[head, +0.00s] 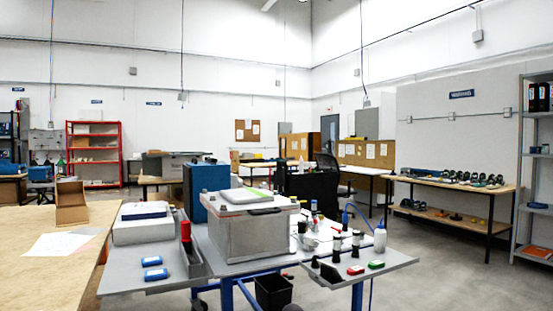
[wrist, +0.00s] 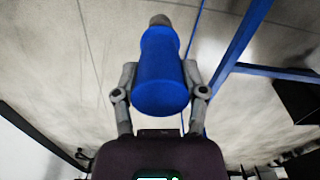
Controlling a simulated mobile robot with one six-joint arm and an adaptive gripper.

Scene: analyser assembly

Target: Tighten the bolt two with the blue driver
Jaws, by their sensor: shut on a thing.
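My gripper (wrist: 160,72) is shut on the blue driver (wrist: 161,92) in the wrist view, one finger on each side of its wide body. A short grey-brown end of the driver points away from the gripper. Pale floor lies behind it, and the driver touches nothing else that I can see. My gripper does not show in the head view. There, the grey analyser box (head: 250,237) with a light lid stands on the blue-framed work table. I cannot make out bolt two in either view.
A right shelf (head: 343,279) carries small black, red and green items. A squeeze bottle (head: 380,238) stands behind it. A wooden table (head: 40,260) is at left. Blue frame bars (wrist: 228,65) show in the wrist view.

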